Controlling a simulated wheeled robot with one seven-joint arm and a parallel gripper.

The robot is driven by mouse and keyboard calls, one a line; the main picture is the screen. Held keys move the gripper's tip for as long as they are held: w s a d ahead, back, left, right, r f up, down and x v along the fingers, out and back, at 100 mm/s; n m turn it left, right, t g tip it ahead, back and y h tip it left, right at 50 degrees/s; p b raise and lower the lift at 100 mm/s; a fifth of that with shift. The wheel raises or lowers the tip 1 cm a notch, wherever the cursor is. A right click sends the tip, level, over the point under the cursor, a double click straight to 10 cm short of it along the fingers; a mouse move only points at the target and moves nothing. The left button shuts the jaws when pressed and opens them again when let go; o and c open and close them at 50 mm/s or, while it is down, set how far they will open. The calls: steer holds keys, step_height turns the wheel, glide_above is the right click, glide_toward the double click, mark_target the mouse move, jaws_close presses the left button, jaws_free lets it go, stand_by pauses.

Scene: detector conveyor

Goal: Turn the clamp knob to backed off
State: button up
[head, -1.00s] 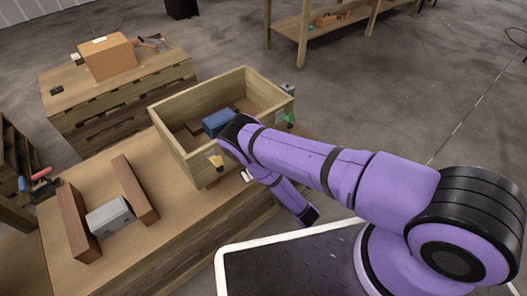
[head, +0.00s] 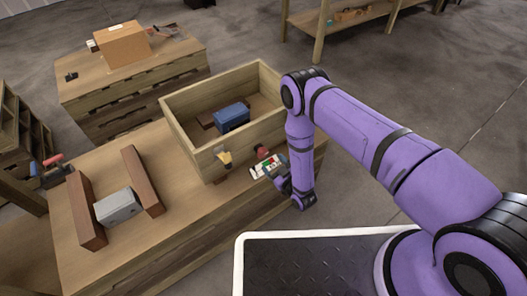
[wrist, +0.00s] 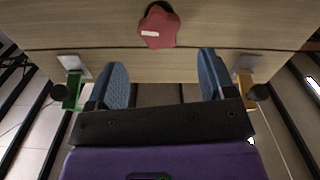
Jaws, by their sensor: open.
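The clamp knob is a red lobed knob with a white mark on the front wall of a wooden box. It shows at the top middle of the wrist view (wrist: 160,28), and a small part shows in the head view (head: 262,151). My gripper (wrist: 163,78) is open and empty. Its two blue-padded fingers stand apart, with the knob beyond and between them, not touching. In the head view my gripper (head: 284,178) is in front of the box wall, partly hidden by my arm.
The open wooden box (head: 190,128) holds a blue block (head: 232,117). A yellow lever (wrist: 245,88) and a green lever (wrist: 73,90) flank the fingers. A grey block (head: 118,208) lies between two brown bars on the bench. The bench front is clear.

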mark_target(264, 154)
steer(key=x, duration=0.8)
steer(key=shift+a, duration=0.1)
steer(key=shift+c, duration=0.3)
steer(key=c, duration=0.9)
steer(key=shift+o, duration=0.2)
steer(key=shift+n, duration=0.8)
steer(key=o, duration=0.9)
steer(key=shift+s, duration=0.1)
